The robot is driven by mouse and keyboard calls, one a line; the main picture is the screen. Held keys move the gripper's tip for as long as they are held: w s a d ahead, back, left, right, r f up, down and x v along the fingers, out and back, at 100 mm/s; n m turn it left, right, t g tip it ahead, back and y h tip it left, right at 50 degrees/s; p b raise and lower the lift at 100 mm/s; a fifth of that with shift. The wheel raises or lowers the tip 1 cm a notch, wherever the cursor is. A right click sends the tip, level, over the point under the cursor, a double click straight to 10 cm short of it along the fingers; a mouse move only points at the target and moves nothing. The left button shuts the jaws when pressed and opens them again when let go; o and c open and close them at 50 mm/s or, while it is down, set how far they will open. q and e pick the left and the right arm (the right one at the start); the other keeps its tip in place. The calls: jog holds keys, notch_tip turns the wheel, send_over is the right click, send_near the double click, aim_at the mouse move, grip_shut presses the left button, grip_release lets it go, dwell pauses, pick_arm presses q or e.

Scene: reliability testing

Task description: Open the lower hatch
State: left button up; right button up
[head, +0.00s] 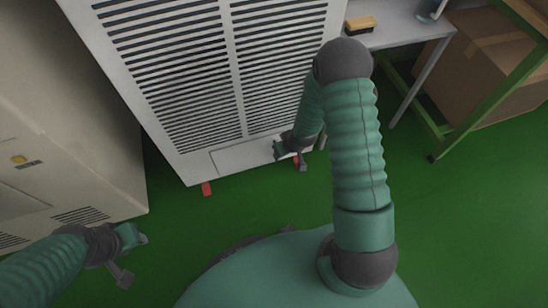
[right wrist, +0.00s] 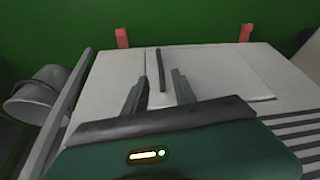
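The white cabinet (head: 185,70) has louvred grilles and a flat lower hatch (head: 238,156) near the floor, which looks shut. In the right wrist view the hatch (right wrist: 225,75) is a pale panel with a slim dark handle bar (right wrist: 161,68) near one side. My right gripper (head: 293,158) is at the hatch's right end. In its wrist view the two fingers (right wrist: 160,80) are apart, one on each side of the bar; whether they touch it I cannot tell. My left gripper (head: 133,254) is open and empty above the floor at lower left.
A beige cabinet (head: 60,110) stands at left. A table (head: 405,32) with a yellow-topped brush (head: 361,24) stands at upper right, near a cardboard box (head: 490,60) and green frame. A grey bucket (right wrist: 38,98) shows beside the cabinet. Green floor (head: 460,210) is clear at right.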

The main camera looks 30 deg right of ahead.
jog(key=b+x, duration=0.6)
jog(key=x, duration=0.6)
jog(key=shift+f, duration=0.15)
grip_shut()
dwell(0.8)
